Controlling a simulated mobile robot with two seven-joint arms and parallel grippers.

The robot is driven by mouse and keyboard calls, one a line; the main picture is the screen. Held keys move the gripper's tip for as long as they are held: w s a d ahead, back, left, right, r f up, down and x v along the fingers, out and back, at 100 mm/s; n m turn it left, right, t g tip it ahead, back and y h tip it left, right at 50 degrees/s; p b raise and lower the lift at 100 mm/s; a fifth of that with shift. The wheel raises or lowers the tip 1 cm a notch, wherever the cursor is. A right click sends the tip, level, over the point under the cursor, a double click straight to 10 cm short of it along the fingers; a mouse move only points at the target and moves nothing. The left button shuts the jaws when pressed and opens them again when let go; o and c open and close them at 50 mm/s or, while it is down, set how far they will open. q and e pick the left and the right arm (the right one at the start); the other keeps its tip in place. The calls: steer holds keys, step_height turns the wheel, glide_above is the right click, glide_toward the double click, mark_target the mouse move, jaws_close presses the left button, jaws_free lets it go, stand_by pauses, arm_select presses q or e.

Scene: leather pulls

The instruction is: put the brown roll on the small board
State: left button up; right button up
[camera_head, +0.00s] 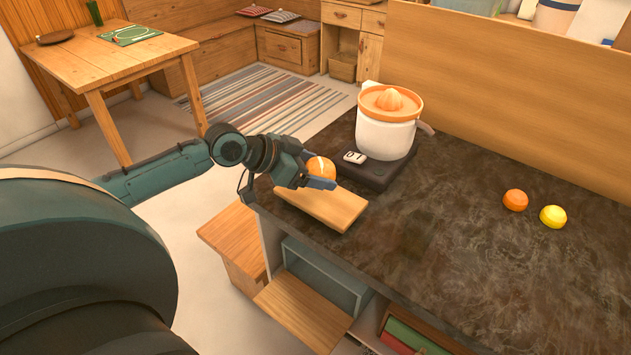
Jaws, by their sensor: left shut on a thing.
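The small board (335,209) is a light wooden rectangle lying near the left corner of the dark countertop. My left gripper (314,170) is over the board's far part, shut on a small round orange-brown thing (321,166), which looks like the brown roll. The fingers hide part of it. I cannot tell whether its underside touches the board. My right gripper is not in view.
A white juicer (386,128) with an orange top stands on a dark base (378,172) just behind the board. An orange piece (515,200) and a yellow piece (553,216) lie to the right. The countertop (450,235) between is clear. A wooden panel (520,100) borders the back.

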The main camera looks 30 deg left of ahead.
arm_select(q)
steer(key=shift+f, duration=1.9)
steer(key=shift+f, duration=0.2)
steer(key=o, duration=1)
steer(key=shift+r, duration=0.1)
